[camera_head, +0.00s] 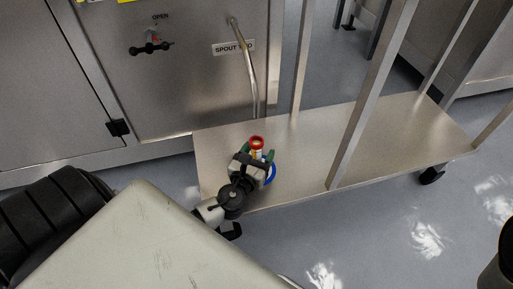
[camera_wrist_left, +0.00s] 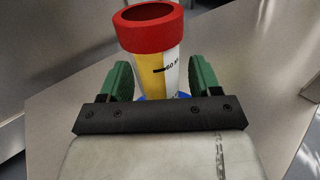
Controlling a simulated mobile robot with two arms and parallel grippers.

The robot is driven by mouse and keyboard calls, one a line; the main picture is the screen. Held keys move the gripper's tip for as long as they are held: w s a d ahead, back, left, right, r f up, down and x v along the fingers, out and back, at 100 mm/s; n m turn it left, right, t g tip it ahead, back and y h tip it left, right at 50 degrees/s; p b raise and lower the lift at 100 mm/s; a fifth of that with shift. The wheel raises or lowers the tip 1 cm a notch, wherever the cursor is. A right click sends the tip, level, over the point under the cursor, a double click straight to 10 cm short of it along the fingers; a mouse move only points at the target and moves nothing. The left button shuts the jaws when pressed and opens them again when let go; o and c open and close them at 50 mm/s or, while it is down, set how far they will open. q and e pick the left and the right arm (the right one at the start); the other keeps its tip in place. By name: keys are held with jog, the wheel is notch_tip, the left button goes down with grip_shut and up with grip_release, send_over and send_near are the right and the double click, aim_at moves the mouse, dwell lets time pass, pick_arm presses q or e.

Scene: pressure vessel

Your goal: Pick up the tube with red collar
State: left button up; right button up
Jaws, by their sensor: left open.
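The tube with red collar (camera_head: 257,145) stands upright on the low metal shelf (camera_head: 400,135) of the cart. In the left wrist view the tube (camera_wrist_left: 158,65) has a red open rim, a yellow and white body with a printed mark, and a blue base mostly hidden behind the gripper. My left gripper (camera_head: 258,158) is at the tube, and its green fingers stand on either side of the body, below the collar. In the left wrist view the gripper (camera_wrist_left: 160,82) is open, with the tube between its fingers. My right gripper is not in view.
A steel cabinet with a "SPOUT" label (camera_head: 233,47) and a bent metal pipe (camera_head: 245,65) stands behind the shelf. Cart posts (camera_head: 370,95) rise right of the tube. The shelf right of the tube is bare. A caster (camera_head: 431,175) sits under its right end.

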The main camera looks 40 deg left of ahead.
pick_arm(q)
jog(key=shift+w, duration=0.4)
jog(key=shift+c, duration=0.3)
jog(key=c, duration=1)
jog(key=shift+o, duration=0.2)
